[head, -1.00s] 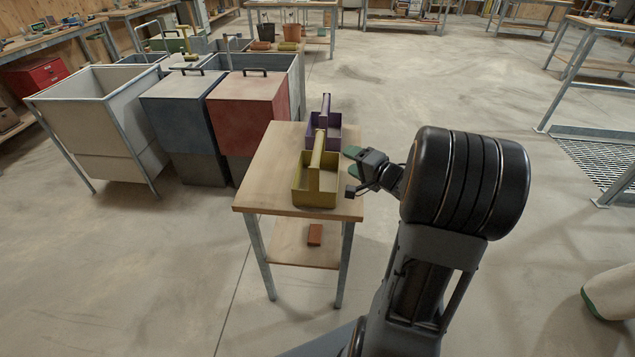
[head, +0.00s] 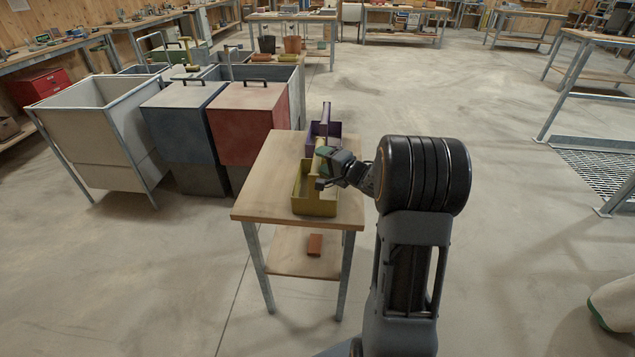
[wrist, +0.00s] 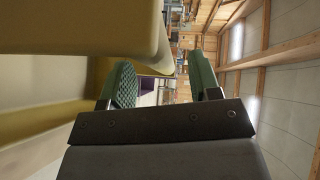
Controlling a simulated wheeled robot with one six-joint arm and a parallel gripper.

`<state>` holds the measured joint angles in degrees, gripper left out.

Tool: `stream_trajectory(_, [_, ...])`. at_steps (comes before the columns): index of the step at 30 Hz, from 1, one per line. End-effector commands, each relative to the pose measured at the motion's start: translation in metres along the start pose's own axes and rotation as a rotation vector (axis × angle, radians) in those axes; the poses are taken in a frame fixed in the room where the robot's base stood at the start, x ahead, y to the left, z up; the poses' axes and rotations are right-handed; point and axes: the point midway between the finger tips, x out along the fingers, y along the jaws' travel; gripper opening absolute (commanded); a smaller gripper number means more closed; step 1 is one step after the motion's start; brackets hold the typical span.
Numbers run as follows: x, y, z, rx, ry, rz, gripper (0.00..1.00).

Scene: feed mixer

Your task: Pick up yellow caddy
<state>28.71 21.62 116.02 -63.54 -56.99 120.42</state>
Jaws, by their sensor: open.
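The yellow caddy (head: 314,203) stands upright on the small wooden table, near its front right edge. Its raised middle handle is partly hidden by my gripper in the head view. My gripper (head: 322,160) is open at the caddy's handle, coming in from the right. In the wrist view the caddy (wrist: 90,30) fills the upper left, very close. The green fingers of my gripper (wrist: 163,88) are apart there, with no part of the caddy clearly held between them. I cannot tell whether they touch the handle.
A purple caddy (head: 333,128) stands just behind the yellow one. The table (head: 270,190) has free room on its left side; an orange-brown block (head: 314,244) lies on its lower shelf. A red bin (head: 248,125) and a blue bin (head: 182,125) stand to the left.

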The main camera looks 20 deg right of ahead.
Motion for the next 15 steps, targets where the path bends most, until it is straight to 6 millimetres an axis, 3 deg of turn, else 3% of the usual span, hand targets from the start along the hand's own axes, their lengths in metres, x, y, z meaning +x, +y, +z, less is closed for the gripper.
stream_trajectory(6, [0.022,0.001,0.0,0.0,-0.001,0.0,0.57])
stream_trajectory(15, [0.024,0.0,0.0,0.0,0.0,0.0,0.57])
